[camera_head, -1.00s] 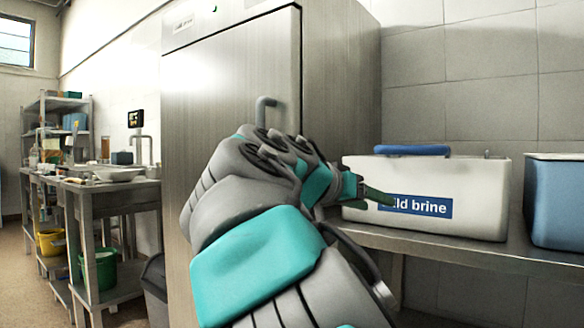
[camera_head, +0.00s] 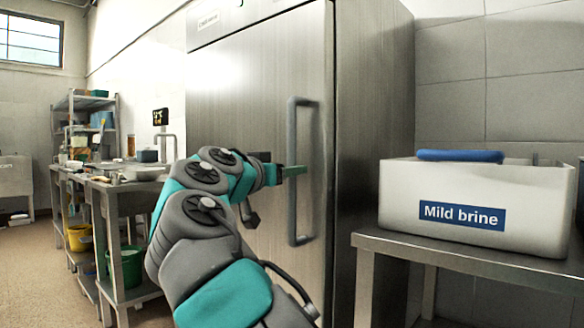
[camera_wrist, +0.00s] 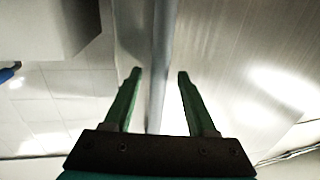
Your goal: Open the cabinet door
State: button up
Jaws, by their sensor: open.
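The cabinet door (camera_head: 250,110) is a tall brushed-steel panel, shut, in the middle of the head view. Its grey vertical bar handle (camera_head: 292,200) is near the door's right edge. My gripper (camera_head: 301,171) is at the handle's upper-middle part, its green fingers pointing right. In the wrist view, the two green fingers of my gripper (camera_wrist: 160,74) are spread apart, and the handle bar (camera_wrist: 158,70) runs between them in the picture. I cannot tell whether either finger touches the bar.
A white box labelled "Mild brine" (camera_head: 400,200) with a blue item (camera_head: 460,156) on top stands on a steel table (camera_head: 450,259) to the right. A sink bench (camera_head: 125,190) and shelves are at the left. Open floor (camera_head: 40,265) lies at the lower left.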

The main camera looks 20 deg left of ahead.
jog(key=shift+w+d, duration=0.25)
jog(key=shift+w, duration=0.7)
grip_shut()
dwell(0.8)
